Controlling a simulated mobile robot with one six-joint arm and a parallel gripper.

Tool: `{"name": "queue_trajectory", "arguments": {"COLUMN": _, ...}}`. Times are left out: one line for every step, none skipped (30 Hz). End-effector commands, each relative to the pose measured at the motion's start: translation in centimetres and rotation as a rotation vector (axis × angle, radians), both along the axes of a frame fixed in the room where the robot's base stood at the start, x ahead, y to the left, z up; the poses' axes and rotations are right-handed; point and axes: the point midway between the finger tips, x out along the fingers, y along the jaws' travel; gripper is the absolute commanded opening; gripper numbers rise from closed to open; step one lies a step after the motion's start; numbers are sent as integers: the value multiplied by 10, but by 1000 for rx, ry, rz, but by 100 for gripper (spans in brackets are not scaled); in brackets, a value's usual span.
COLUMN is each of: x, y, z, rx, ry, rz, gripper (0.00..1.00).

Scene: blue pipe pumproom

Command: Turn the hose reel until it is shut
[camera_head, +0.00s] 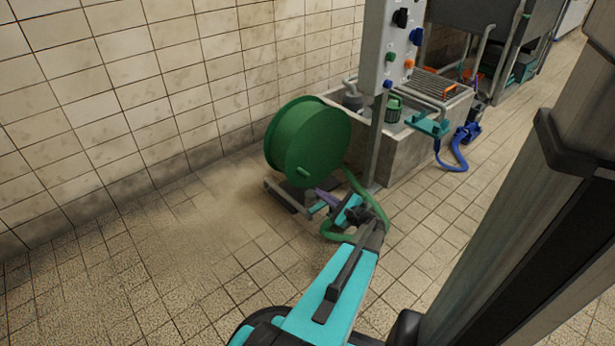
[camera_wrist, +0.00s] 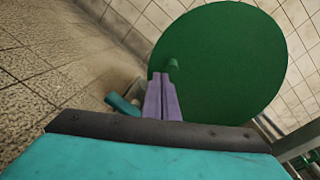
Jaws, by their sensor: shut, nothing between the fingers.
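The hose reel (camera_head: 308,138) is a large green drum on a low metal stand by the tiled wall. A short green handle (camera_head: 303,173) sticks out low on its face. In the wrist view the reel's flat face (camera_wrist: 225,65) fills the upper right, with the handle (camera_wrist: 173,66) near its lower left edge. My gripper (camera_head: 320,193) is shut and empty, low in front of the reel. Its purple fingers (camera_wrist: 161,82) point toward the handle, and their tips appear just below it in the wrist view. I cannot tell whether they touch it.
A green hose (camera_head: 370,195) loops on the floor right of the reel. A grey post with a control panel (camera_head: 395,45) and a concrete basin (camera_head: 405,150) stand to the right. A blue hose (camera_head: 455,160) lies beyond. The tiled floor (camera_head: 150,260) at left is clear.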

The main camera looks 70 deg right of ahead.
Motion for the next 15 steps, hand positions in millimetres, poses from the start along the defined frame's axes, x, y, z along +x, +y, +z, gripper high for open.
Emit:
{"name": "queue_trajectory", "arguments": {"x": 9, "y": 3, "z": 2, "rx": 4, "ry": 23, "rz": 27, "gripper": 0}}
{"name": "queue_trajectory", "arguments": {"x": 15, "y": 5, "z": 2, "rx": 6, "ry": 42, "rz": 47, "gripper": 0}}
{"name": "queue_trajectory", "arguments": {"x": 23, "y": 9, "z": 1, "rx": 11, "ry": 69, "rz": 74, "gripper": 0}}
{"name": "queue_trajectory", "arguments": {"x": 30, "y": 12, "z": 0, "rx": 15, "ry": 92, "rz": 95, "gripper": 0}}
{"name": "queue_trajectory", "arguments": {"x": 36, "y": 15, "z": -1, "rx": 19, "ry": 116, "rz": 117, "gripper": 0}}
{"name": "queue_trajectory", "arguments": {"x": 45, "y": 20, "z": -3, "rx": 24, "ry": 148, "rz": 147, "gripper": 0}}
{"name": "queue_trajectory", "arguments": {"x": 51, "y": 23, "z": -4, "rx": 28, "ry": 174, "rz": 171, "gripper": 0}}
{"name": "queue_trajectory", "arguments": {"x": 57, "y": 26, "z": -5, "rx": 30, "ry": 201, "rz": 193, "gripper": 0}}
{"name": "queue_trajectory", "arguments": {"x": 65, "y": 31, "z": -7, "rx": 35, "ry": 238, "rz": 223, "gripper": 0}}
{"name": "queue_trajectory", "arguments": {"x": 69, "y": 35, "z": -8, "rx": 39, "ry": 264, "rz": 243, "gripper": 0}}
{"name": "queue_trajectory", "arguments": {"x": 74, "y": 38, "z": -10, "rx": 41, "ry": 292, "rz": 263, "gripper": 0}}
{"name": "queue_trajectory", "arguments": {"x": 81, "y": 42, "z": -11, "rx": 45, "ry": 328, "rz": 289, "gripper": 0}}
{"name": "queue_trajectory", "arguments": {"x": 84, "y": 45, "z": -12, "rx": 46, "ry": 356, "rz": 309, "gripper": 0}}
{"name": "queue_trajectory", "arguments": {"x": 88, "y": 48, "z": -13, "rx": 48, "ry": 384, "rz": 327, "gripper": 0}}
{"name": "queue_trajectory", "arguments": {"x": 93, "y": 52, "z": -15, "rx": 51, "ry": 421, "rz": 351, "gripper": 0}}
